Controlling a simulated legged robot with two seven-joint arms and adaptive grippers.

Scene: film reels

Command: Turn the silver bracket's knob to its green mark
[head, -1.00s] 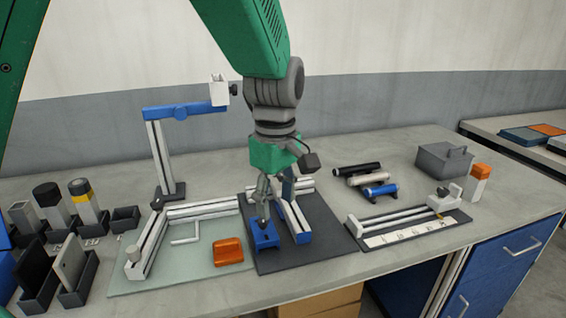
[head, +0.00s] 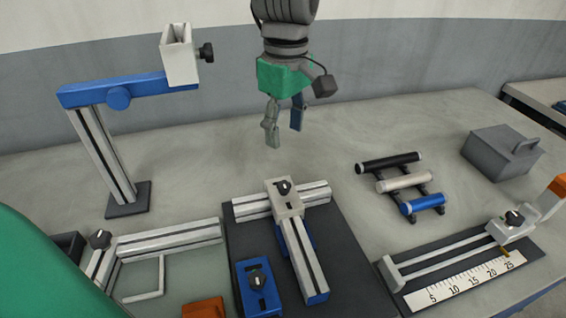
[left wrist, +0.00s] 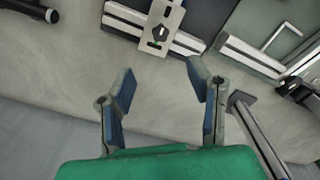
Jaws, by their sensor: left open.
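The silver bracket (head: 291,206) sits across the T-joint of the silver rails on the dark mat, with a black knob (head: 284,187) on top. In the left wrist view the bracket (left wrist: 172,19) is at the top centre, with its knob (left wrist: 160,32) facing the camera. A small green spot (left wrist: 152,45) shows on the plate beside the knob; the knob's exact pointing is too small to tell. My left gripper (head: 285,137) is open and empty, raised behind the bracket and apart from it. Its spread fingers (left wrist: 161,68) show in the left wrist view. My right gripper is out of view.
A blue block (head: 259,286) with its own knob lies on the dark mat (head: 345,270). A tall stand with a blue arm (head: 130,90) rises at left. A rack of cylinders (head: 398,182) and a ruler slide (head: 465,280) are at right. Bare tabletop lies behind the bracket.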

